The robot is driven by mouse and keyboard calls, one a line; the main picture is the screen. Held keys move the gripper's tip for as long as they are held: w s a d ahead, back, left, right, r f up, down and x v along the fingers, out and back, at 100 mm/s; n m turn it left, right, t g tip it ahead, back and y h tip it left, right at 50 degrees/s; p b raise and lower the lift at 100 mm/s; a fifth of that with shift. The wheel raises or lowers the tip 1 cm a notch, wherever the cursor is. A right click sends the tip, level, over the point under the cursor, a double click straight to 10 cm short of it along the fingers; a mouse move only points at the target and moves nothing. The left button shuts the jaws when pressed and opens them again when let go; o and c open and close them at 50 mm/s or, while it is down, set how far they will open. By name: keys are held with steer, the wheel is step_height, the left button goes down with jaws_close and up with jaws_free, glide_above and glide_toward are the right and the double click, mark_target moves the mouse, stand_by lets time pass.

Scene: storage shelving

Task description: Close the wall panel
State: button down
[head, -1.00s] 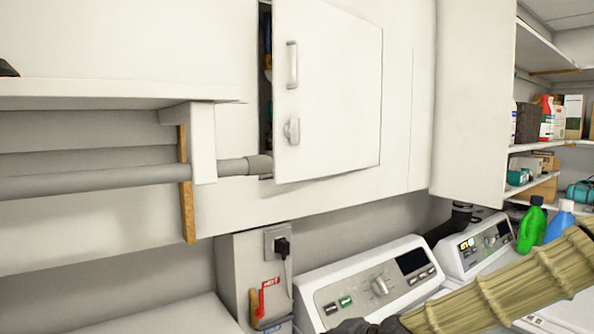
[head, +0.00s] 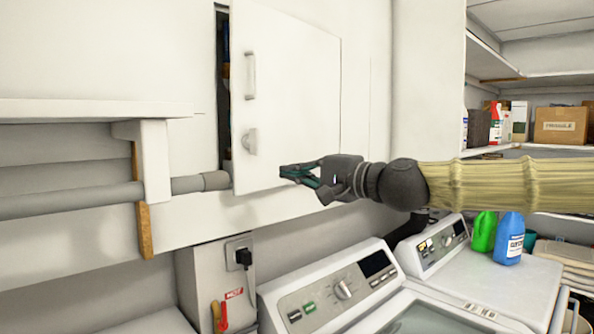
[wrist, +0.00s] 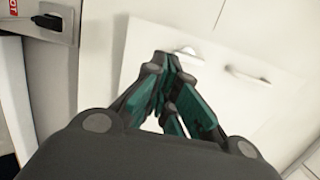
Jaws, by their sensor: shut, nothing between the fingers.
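The white wall panel (head: 300,95) stands slightly ajar in the head view, with a dark gap along its left edge. It carries a bar handle (head: 250,75) and a knob-like latch (head: 250,141) near that edge. My gripper (head: 284,172) is shut and empty, in front of the panel's lower part, to the right of and below the latch. In the wrist view the closed fingers (wrist: 160,65) show against the panel (wrist: 240,85), with its handle (wrist: 246,76) to their right. I cannot tell whether the fingertips touch the panel.
A grey pipe (head: 90,197) and a white shelf (head: 80,108) lie left of the panel. Below are two white machines, the nearer one (head: 330,290) under my arm. Green and blue bottles (head: 508,240) stand on the farther machine. Shelves with boxes (head: 560,125) are at the right.

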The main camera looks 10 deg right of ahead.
mark_target(247, 166)
steer(key=p+x, duration=0.4)
steer(key=x, duration=0.7)
steer(key=shift+p, duration=0.3)
steer(key=shift+w+a, duration=0.3)
steer(key=shift+a, duration=0.05)
